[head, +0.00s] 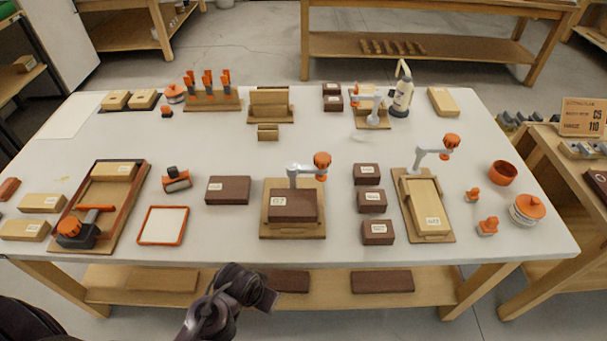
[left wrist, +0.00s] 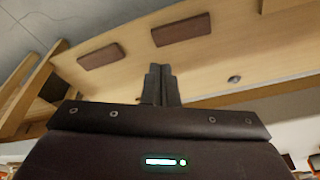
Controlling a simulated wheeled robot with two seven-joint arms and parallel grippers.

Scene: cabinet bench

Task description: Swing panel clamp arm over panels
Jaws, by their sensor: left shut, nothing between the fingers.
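Several clamps with a grey arm and an orange knob stand on the table; I cannot tell which is the panel clamp. The middle clamp (head: 292,175) has its arm to the upper right, its knob behind a dark brown block (head: 293,205) on a wooden base. The right clamp (head: 418,161) has its arm pointing up and right, its knob beyond a light panel (head: 429,205) on its base. A smaller clamp (head: 367,90) stands at the back. My left gripper (head: 262,291) is shut and empty before the table's front edge; its closed fingers show in the left wrist view (left wrist: 160,84).
The table (head: 330,251) is crowded. Dark blocks (head: 371,201) stand between the two nearer clamps. A bottle (head: 402,97) stands at the back, a tray (head: 131,211) at left. Dark boards (head: 382,282) lie on the lower shelf. A side bench (head: 545,150) stands at right.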

